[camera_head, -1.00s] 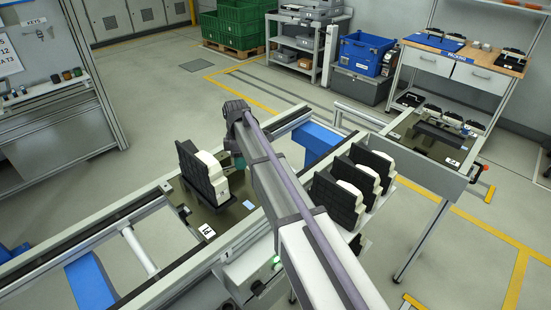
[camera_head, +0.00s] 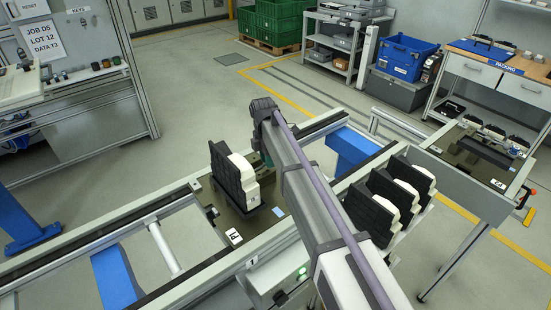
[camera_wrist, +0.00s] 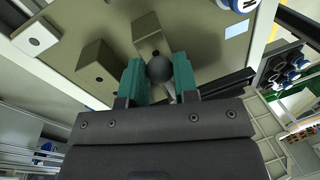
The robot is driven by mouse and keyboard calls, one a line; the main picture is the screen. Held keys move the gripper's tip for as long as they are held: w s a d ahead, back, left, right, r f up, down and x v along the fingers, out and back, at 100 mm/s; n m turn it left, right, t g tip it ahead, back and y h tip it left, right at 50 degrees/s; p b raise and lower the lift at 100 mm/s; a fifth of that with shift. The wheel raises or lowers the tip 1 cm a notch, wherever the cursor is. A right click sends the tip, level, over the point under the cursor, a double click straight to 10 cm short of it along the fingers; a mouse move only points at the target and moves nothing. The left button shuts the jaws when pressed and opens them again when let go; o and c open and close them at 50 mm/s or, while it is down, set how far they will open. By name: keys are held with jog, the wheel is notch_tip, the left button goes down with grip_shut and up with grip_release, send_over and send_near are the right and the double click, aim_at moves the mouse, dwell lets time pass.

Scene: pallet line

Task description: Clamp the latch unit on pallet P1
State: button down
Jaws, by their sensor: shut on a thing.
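The latch unit (camera_head: 236,178), a black plate with a white body, stands upright on pallet P1 (camera_head: 233,218) in the head view. Pallet P1 is a dark olive plate on the rail line with a white label. In the wrist view its surface (camera_wrist: 200,45) carries several olive blocks. My gripper (camera_wrist: 160,75) has two teal fingers shut on a dark round knob (camera_wrist: 159,68) above the pallet. In the head view the gripper is mostly hidden behind my arm, just right of the latch unit. How the clamp sits against the unit is hidden.
Several similar black and white units (camera_head: 392,200) stand in a row to the right of my arm. Another pallet station (camera_head: 480,160) stands further right. A blue crate (camera_head: 403,56) is at the back. A panel and bench (camera_head: 85,110) stand at the left.

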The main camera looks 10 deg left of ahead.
jog(key=c, duration=0.9)
grip_release()
jog(key=shift+r, duration=0.1)
jog(key=r+p, duration=0.3)
jog(key=w+r+p, duration=0.1)
jog(key=r+p, duration=0.3)
jog(key=a+r+p, duration=0.1)
jog(key=r+p, duration=0.2)
jog(key=shift+w+a+r+p, duration=0.1)
jog(key=shift+w+r+p, duration=0.1)
jog(key=shift+w+p, duration=0.15)
